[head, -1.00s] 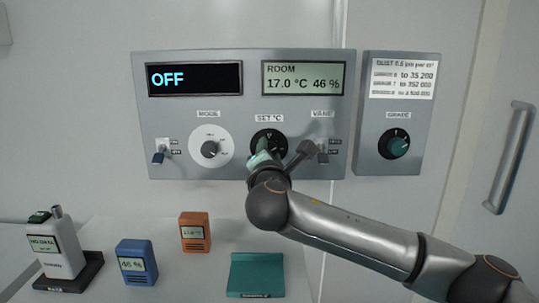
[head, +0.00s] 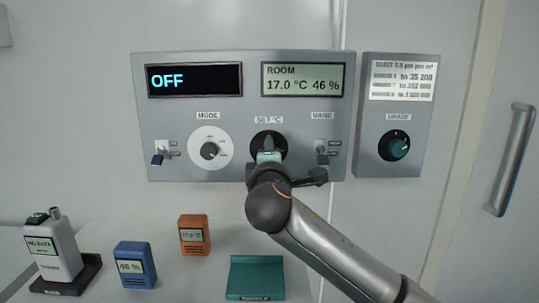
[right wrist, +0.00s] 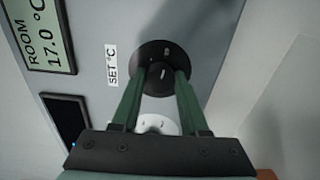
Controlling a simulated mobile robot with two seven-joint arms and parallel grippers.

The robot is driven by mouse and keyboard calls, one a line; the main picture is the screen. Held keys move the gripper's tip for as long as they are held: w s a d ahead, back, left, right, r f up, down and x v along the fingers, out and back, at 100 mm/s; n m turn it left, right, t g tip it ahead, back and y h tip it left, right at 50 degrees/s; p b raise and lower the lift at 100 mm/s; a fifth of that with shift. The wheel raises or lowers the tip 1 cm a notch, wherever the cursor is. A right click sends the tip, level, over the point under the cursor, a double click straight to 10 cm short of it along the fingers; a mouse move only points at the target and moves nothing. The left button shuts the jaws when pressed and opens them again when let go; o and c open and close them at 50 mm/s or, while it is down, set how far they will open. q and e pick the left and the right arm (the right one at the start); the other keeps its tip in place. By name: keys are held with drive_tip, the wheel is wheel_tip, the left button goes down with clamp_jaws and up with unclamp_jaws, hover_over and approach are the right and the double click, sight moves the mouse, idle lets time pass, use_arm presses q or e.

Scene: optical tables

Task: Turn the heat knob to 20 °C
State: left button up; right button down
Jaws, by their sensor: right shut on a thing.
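The heat knob, labelled SET °C, is a black round dial (head: 281,138) in the lower middle of the grey wall panel (head: 190,110). My right gripper (head: 268,155) is at the knob, with the arm coming from the lower right. In the right wrist view the two green fingers (right wrist: 152,85) sit on either side of the knob's middle (right wrist: 165,78), shut on it. The gripper covers part of the dial, so its scale and setting cannot be read. The left display (head: 195,78) reads OFF; the room display (head: 303,80) reads 17.0 °C and 46 %. My left gripper is not in view.
The MODE dial (head: 210,149) and a small switch (head: 159,156) are left of the knob; the VANE switch (head: 322,155) is close on its right. The GRADE knob (head: 398,147) is on a separate panel.

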idle(0.4)
drive_tip(key=shift+c, duration=2.1)
unclamp_jaws()
drive_tip(key=s, duration=1.2)
drive_tip(key=shift+s, duration=0.3)
